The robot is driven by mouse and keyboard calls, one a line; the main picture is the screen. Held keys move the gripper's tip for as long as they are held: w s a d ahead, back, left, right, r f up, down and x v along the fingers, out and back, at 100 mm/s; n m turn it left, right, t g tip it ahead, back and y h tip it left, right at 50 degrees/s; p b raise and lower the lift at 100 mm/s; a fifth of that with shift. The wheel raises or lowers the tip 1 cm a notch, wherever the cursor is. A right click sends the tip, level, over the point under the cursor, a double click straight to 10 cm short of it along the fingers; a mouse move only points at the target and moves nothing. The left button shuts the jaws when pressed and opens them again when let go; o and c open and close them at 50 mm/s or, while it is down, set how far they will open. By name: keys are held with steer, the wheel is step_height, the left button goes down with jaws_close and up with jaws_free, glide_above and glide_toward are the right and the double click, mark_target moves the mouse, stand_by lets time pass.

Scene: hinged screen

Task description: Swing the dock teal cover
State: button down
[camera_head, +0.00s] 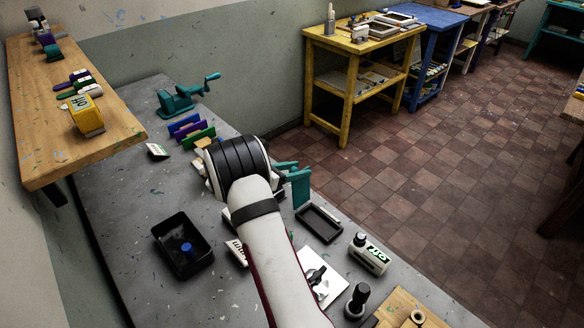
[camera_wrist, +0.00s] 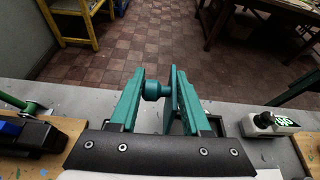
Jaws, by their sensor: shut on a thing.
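The teal cover (camera_head: 301,188) stands upright as a thin panel near the bench's right edge in the head view. In the wrist view the cover (camera_wrist: 174,115) is seen nearly edge-on, with a round teal knob (camera_wrist: 155,90) on its left side. My gripper (camera_wrist: 160,88) has teal fingers, one on each side of the knob and panel, and is shut on the cover. In the head view my gripper (camera_head: 287,166) is partly hidden behind my black wrist. The cover's hinge and most of its dock are hidden by my arm.
A dark shallow tray (camera_head: 320,223) lies just in front of the cover. Open floor (camera_head: 400,165) lies beyond the bench edge.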

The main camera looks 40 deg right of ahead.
steer(key=s+f, duration=0.2)
steer(key=s, duration=0.2)
steer(key=s+f, duration=0.1)
steer(key=s, duration=0.4)
steer(key=s+f, duration=0.2)
steer(key=s, duration=0.2)
steer(key=shift+s+f, duration=0.3)
steer(key=shift+f, duration=0.05)
steer(key=c, duration=1.4)
jaws_free()
steer(key=shift+w+r, duration=0.1)
steer(key=o, duration=0.9)
steer(key=shift+r, duration=0.1)
steer(key=v, duration=1.5)
steer(key=shift+a+r, duration=0.2)
steer(key=shift+a, duration=0.15)
